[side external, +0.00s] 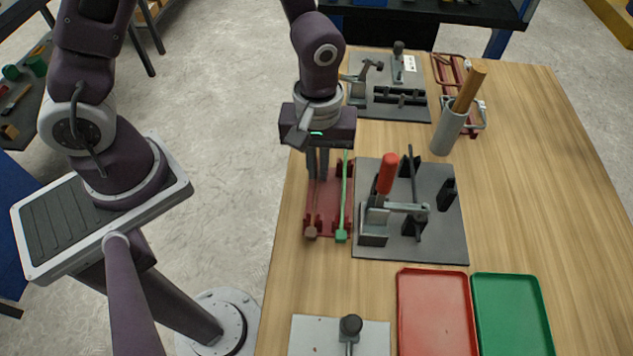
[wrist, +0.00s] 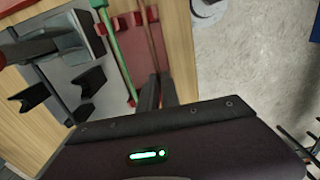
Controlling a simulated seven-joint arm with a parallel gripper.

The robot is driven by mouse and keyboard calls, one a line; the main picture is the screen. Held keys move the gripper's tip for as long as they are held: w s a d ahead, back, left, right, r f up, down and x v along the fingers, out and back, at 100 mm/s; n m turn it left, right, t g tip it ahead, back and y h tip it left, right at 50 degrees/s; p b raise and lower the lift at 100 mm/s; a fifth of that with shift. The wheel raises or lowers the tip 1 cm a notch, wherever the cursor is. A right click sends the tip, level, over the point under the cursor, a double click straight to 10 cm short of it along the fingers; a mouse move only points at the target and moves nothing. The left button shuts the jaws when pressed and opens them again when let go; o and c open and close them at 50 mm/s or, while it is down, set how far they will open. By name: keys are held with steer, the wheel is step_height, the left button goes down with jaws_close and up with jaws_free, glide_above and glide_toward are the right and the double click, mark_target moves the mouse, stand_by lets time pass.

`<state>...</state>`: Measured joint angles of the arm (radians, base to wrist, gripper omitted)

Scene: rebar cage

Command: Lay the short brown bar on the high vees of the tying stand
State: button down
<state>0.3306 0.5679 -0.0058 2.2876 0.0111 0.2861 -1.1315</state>
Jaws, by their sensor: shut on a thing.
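The brown bar (side external: 313,212) lies lengthwise along the left side of a red rack (side external: 328,222), with its thicker end toward the front. My gripper (side external: 317,174) points down over the rear part of the rack and is shut on the bar. The wrist view shows the brown bar (wrist: 151,40) running to between my fingers (wrist: 158,95). Whether it is lifted clear of the rack I cannot tell. The tying stand (side external: 440,240) is a grey plate with black vee posts (side external: 447,190), right of the rack. A dark bar (side external: 412,178) runs lengthwise on it.
A green bar (side external: 344,195) lies close beside the brown one. A red-handled clamp (side external: 387,175) rises from the stand's left side. Red (side external: 402,310) and green (side external: 545,318) trays lie in front. Table at far right is clear.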

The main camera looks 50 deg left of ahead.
step_height(320, 180, up, 10)
steer(key=w+d+f+m, duration=0.1)
steer(key=w+d+m, duration=1.1)
steer(key=d+m, duration=0.3)
steer(key=m, duration=0.3)
steer(key=shift+w+f, duration=0.15)
steer(key=shift+f, duration=0.15)
steer(key=shift+d, duration=0.1)
steer(key=shift+f, duration=2.8)
steer(key=shift+f, duration=0.15)
